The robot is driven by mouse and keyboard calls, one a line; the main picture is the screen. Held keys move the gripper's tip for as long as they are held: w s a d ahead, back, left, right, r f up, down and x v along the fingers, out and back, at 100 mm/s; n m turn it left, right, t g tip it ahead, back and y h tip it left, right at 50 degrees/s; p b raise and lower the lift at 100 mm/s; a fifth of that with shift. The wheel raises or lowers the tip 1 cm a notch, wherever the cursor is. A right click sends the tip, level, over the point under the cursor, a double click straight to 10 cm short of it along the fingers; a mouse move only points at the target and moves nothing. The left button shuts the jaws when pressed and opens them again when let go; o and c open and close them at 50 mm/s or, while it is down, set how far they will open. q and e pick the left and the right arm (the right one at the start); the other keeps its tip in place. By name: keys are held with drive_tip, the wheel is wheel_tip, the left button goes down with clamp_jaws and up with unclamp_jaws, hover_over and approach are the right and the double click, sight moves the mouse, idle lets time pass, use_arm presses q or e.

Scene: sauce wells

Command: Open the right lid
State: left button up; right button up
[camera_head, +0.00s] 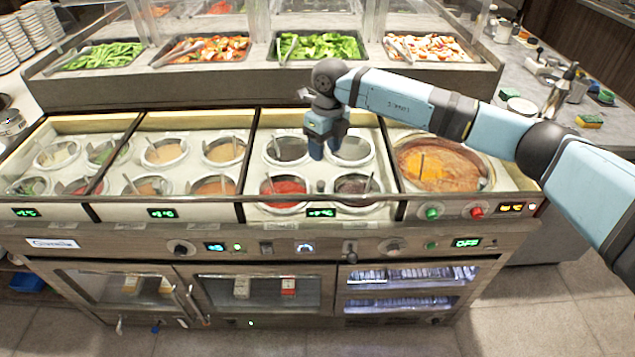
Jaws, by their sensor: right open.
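The sauce counter has framed sections of round wells. The third section, right of the middle, holds a red sauce well (284,190), a dark sauce well (352,190) and two wells behind them. A big round pot of orange sauce (445,172) sits in the rightmost section. I cannot make out a separate right lid or tell whether a clear one covers a section. My right gripper (318,152) points down over the third section, between its wells, open and with nothing seen in it. My arm hides part of the back edge there. My left gripper is out of view.
A raised salad bar with food trays (320,47) and clear guards stands behind the wells. The front panel (300,246) carries knobs and green displays, with glass-door cabinets below. A side counter at the right holds sponges (590,121) and small items.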

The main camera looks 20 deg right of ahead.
sight(321, 182)
drive_tip(key=f, duration=0.7)
drive_tip(key=a+f, duration=0.1)
drive_tip(key=f, duration=0.2)
drive_tip(key=shift+s+f+p, duration=0.25)
drive_tip(key=shift+f+p, duration=0.05)
clamp_jaws()
